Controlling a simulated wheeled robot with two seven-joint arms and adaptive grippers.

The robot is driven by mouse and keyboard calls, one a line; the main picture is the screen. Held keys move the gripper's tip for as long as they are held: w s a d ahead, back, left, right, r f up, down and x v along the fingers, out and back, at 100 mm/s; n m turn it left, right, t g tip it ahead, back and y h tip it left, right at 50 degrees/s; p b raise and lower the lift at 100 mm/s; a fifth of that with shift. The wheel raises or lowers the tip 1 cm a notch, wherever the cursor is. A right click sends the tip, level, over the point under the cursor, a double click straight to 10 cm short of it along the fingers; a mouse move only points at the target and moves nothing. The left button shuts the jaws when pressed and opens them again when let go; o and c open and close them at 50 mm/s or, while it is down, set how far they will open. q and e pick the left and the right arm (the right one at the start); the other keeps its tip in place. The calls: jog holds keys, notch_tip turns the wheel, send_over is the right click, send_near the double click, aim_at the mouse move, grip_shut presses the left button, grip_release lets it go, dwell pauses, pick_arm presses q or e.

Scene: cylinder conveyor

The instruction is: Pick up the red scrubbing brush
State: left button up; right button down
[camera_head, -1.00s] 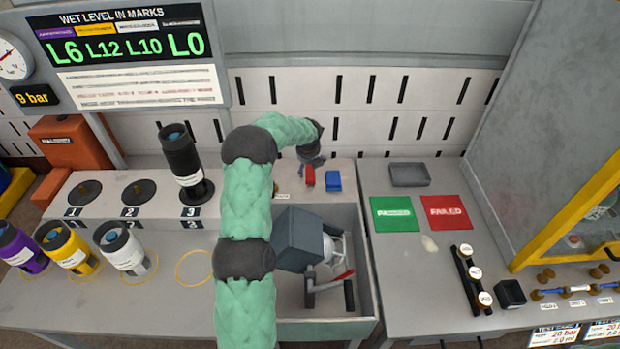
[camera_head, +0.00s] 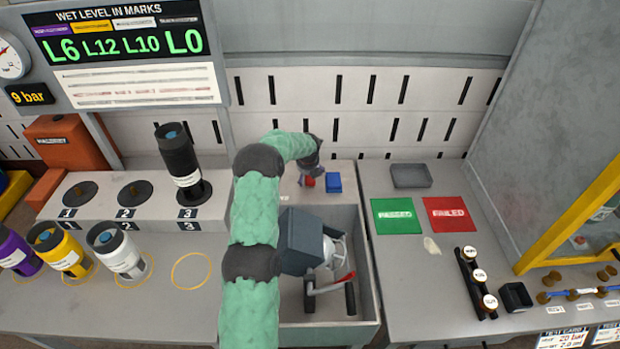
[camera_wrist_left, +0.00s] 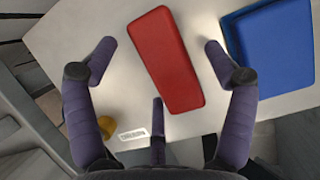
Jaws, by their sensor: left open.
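The red scrubbing brush (camera_wrist_left: 165,60) shows in the left wrist view as a red block lying on the pale surface. In the head view a small part of the red brush (camera_head: 309,182) shows beside my wrist. My left gripper (camera_wrist_left: 157,58) is open, with its fingers on either side of the brush and apart from it. The left gripper (camera_head: 307,183) is small and partly hidden by my wrist in the head view. I cannot tell its height above the brush. My right gripper does not show.
A blue block (camera_wrist_left: 271,47) lies close to the right of the brush and also shows in the head view (camera_head: 334,183). The grey sink bin (camera_head: 371,290) in front holds a device. A black cylinder (camera_head: 178,155) stands to the left. A grey tray (camera_head: 411,176) lies to the right.

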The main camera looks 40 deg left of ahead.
pick_arm(q)
jog(key=shift+f, duration=0.25)
dwell(0.6)
jog(key=c, duration=1.3)
